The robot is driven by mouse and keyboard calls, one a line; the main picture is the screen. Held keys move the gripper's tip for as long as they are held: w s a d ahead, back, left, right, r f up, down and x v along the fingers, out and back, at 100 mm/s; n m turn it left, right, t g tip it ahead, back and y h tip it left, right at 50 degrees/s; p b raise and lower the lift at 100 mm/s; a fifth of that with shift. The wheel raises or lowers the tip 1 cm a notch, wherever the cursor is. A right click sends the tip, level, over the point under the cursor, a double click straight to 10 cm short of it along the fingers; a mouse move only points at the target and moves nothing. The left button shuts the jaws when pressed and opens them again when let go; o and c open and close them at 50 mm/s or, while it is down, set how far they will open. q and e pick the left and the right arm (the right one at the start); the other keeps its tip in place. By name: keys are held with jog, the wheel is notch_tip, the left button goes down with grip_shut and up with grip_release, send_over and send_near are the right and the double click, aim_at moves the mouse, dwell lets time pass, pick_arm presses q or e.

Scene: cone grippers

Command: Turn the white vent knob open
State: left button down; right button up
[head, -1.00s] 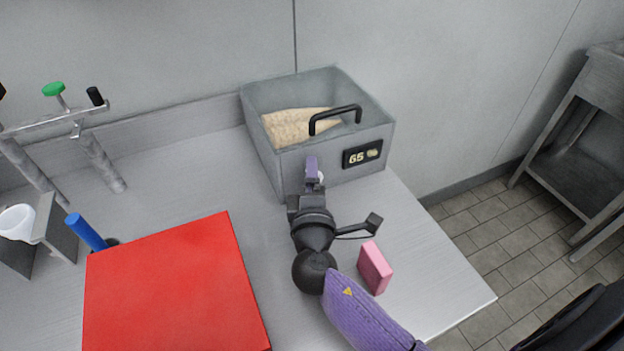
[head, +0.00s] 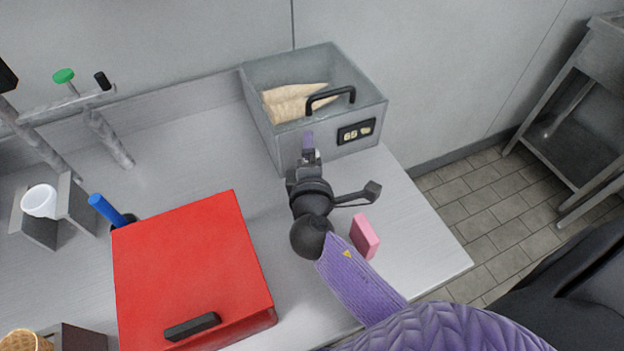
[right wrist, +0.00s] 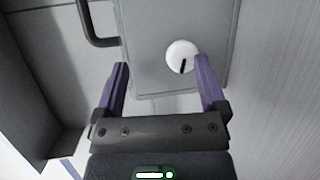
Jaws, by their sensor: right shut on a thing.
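The white vent knob (right wrist: 178,52) sits on the face of a grey metal box (head: 345,147) and carries a dark mark, nearly upright and slightly tilted, in the right wrist view. My right gripper (head: 309,143) reaches the front of the box near its left corner. In the head view only a sliver of the knob (head: 318,154) shows beside the fingers. My left gripper is not in view.
The box has a black handle (head: 331,98), a small display (head: 356,131) and cones inside. A pink block (head: 365,237) lies right of my arm. A red box (head: 190,262) stands left. A blue-handled thing (head: 107,209) and white cup (head: 39,201) are farther left.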

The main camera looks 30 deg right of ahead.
jog(key=v, duration=0.3)
jog(key=shift+s+a+f, duration=0.15)
jog(key=shift+s+f, duration=0.2)
jog(key=shift+s, duration=0.1)
jog(key=shift+f+b+v, duration=0.1)
jog(key=shift+f+v, duration=0.1)
jog(key=shift+v, duration=0.8)
jog(key=shift+f+b+v, duration=0.1)
jog(key=shift+f+v, duration=0.05)
jog(key=shift+v, duration=0.85)
jog(key=shift+f+b+v, duration=0.1)
jog(key=shift+f+v, duration=0.1)
jog(key=shift+v, duration=0.8)
